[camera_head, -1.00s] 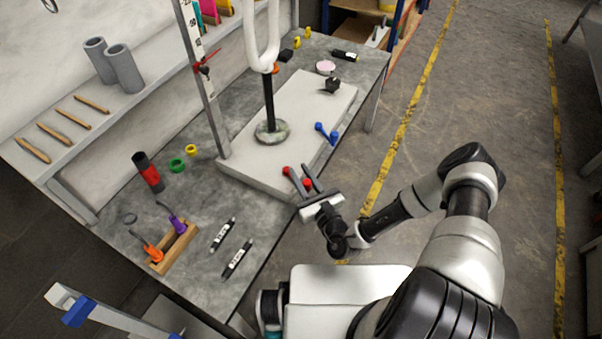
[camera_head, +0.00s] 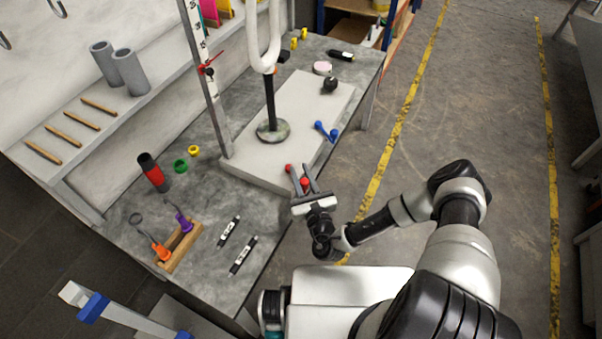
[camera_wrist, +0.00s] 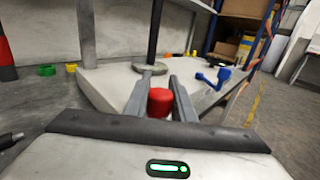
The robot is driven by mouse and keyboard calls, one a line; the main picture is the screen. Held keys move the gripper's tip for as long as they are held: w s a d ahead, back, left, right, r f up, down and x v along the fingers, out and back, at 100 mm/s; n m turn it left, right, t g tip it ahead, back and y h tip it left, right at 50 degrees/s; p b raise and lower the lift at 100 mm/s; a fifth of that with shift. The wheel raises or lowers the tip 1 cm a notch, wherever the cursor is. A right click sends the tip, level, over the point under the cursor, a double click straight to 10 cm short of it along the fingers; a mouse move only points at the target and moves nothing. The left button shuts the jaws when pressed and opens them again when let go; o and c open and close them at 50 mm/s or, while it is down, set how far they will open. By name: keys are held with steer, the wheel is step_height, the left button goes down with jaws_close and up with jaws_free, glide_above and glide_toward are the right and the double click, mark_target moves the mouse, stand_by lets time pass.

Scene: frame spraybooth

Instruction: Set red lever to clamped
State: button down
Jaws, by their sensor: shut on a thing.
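The red lever shows as two red knobs at the near corner of the pale slab; one red lever knob (camera_head: 304,183) lies between the fingers of my gripper (camera_head: 303,175). In the wrist view the red knob (camera_wrist: 160,101) sits between the two fingertips (camera_wrist: 160,85). My gripper is shut on it. The lever's pivot and its exact angle are hidden by the fingers. A blue lever (camera_head: 326,131) lies farther along the slab's right edge and also shows in the wrist view (camera_wrist: 213,77).
The pale slab (camera_head: 255,172) carries a dark post on a round base (camera_head: 272,131). A red and black cylinder (camera_head: 153,172), a wooden rack (camera_head: 181,247) and two marked pens (camera_head: 241,255) are on the grey bench. The floor at the right is clear.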

steer(key=shift+s+f, duration=0.15)
steer(key=c, duration=1.5)
jaws_free()
steer(key=shift+a, duration=0.1)
steer(key=p+v, duration=0.1)
steer(key=v, duration=1.6)
steer(key=shift+s, duration=0.15)
steer(key=shift+s, duration=0.1)
